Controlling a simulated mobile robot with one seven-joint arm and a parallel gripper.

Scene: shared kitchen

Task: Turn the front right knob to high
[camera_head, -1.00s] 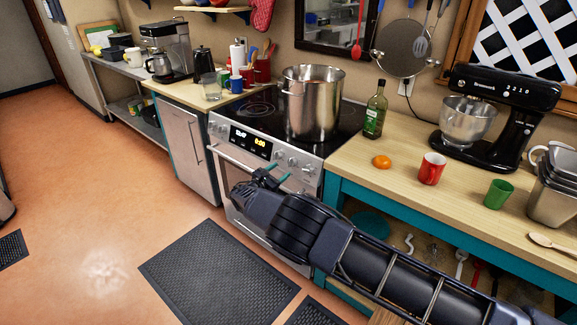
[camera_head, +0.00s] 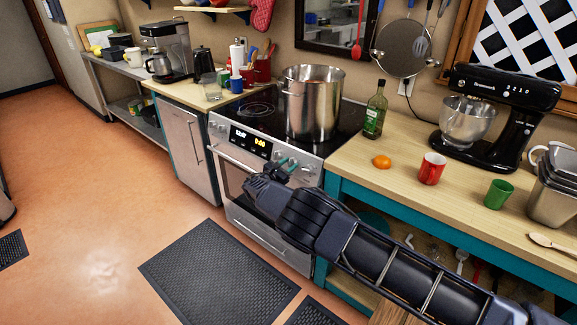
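The stove (camera_head: 232,170) has a silver front with a lit display and a row of round knobs. A knob (camera_head: 307,169) shows near the right end of the row, just right of my fingertips. My gripper (camera_head: 286,164) has teal fingertips and is at the knob row, in front of the panel. The fingers overlap the knobs in the picture and partly hide them. I cannot tell whether they touch a knob or how far apart they are. A large steel pot (camera_head: 312,105) stands on the stove's right side.
A wooden counter (camera_head: 400,185) adjoins the stove on the right, with an oil bottle (camera_head: 375,112), an orange (camera_head: 381,162), a red mug (camera_head: 432,168) and a green cup (camera_head: 498,194). A black mat (camera_head: 218,275) lies on the open floor before the stove.

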